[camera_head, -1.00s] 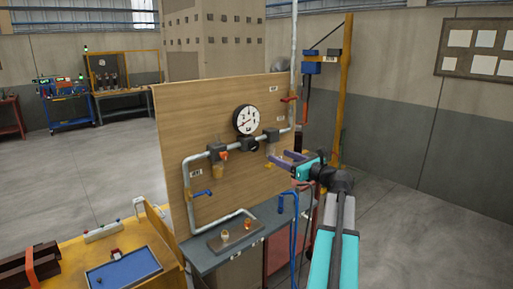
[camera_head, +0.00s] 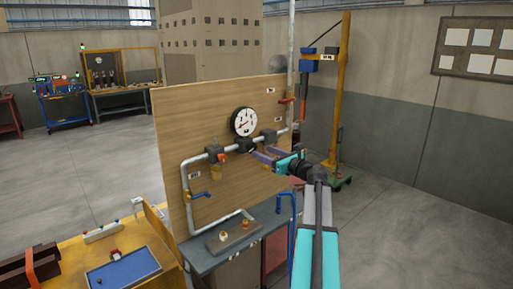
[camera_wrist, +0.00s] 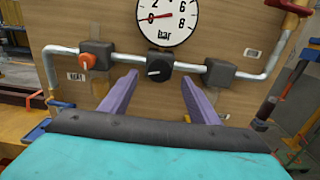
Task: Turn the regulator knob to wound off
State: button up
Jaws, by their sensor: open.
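The regulator knob (camera_wrist: 159,68) is black and round with a light pointer mark. It sits on the pipe just below the gauge, between two grey blocks. In the head view the knob (camera_head: 250,145) is partly behind my fingers. My gripper (camera_wrist: 160,85) is open, its two purple fingers apart, one to each side below the knob, and nothing is between them. I cannot tell if they reach its depth. In the head view my gripper (camera_head: 262,157) points left at the board. The white gauge (camera_wrist: 167,18) has its red needle near 0.
An orange knob (camera_wrist: 95,61) sits on the left block, and a grey block (camera_wrist: 219,73) stands to the right. The wooden board (camera_head: 170,110) stands behind the pipe. A blue-handled valve (camera_head: 200,194) is lower left, and a red-handled valve (camera_head: 286,101) is upper right.

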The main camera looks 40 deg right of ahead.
aim_at(253, 147)
jog(key=shift+w+p, duration=0.85)
jog(key=shift+w, duration=2.05)
jog(key=c, duration=1)
